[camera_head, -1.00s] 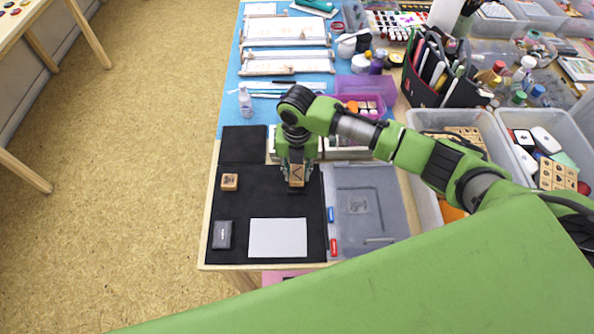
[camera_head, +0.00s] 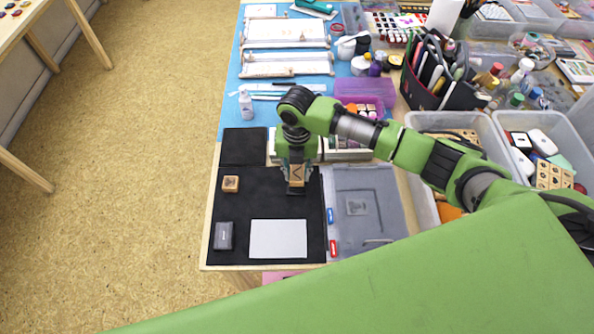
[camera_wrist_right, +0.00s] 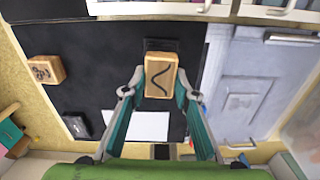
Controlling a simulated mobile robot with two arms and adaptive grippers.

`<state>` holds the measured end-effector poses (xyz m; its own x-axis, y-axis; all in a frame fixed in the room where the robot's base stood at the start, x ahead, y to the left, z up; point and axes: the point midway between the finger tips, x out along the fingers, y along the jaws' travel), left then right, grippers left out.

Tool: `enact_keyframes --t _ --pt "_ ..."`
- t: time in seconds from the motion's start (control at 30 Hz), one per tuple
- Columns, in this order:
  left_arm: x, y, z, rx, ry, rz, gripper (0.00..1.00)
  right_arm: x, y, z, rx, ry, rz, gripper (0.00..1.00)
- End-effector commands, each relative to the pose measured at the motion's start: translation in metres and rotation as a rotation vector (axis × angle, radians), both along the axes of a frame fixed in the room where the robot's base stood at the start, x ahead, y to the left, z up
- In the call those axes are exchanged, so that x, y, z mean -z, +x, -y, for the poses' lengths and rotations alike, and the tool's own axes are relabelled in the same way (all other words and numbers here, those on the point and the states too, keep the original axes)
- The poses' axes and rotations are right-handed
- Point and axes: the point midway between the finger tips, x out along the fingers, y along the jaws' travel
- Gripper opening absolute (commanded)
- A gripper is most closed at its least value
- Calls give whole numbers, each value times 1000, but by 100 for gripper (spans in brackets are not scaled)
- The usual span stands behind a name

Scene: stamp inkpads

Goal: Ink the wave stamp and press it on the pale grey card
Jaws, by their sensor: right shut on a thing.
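My right gripper (camera_wrist_right: 157,90) is shut on the wave stamp (camera_wrist_right: 161,75), a light wooden block with a black wave mark on its top face. The stamp also shows in the head view (camera_head: 297,174), under the gripper. A dark inkpad (camera_wrist_right: 160,44) lies at the stamp's far side on the black mat; its edge also shows below the stamp in the head view (camera_head: 296,191). Whether stamp and pad touch, I cannot tell. The pale grey card (camera_head: 278,239) lies flat on the mat, nearer the front edge, and looks blank. My left gripper is not in view.
Another wooden stamp (camera_head: 230,184) and a closed dark grey case (camera_head: 223,235) sit on the left of the black mat (camera_head: 255,205). A grey translucent lid or tray (camera_head: 375,215) lies to the right. Crates and craft supplies crowd the back and right.

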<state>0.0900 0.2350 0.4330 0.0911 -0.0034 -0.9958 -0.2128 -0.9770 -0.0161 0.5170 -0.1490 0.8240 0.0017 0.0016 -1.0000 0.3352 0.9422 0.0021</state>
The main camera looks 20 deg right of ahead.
Motion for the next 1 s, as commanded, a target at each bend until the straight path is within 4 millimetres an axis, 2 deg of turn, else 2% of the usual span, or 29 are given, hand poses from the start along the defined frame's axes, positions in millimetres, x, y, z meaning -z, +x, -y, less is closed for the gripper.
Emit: enact_keyframes --t 0.7,1.0 --pt "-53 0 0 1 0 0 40 -54 0 0 0 0 1 12" --pt "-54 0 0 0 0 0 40 -55 0 0 0 0 0 12"
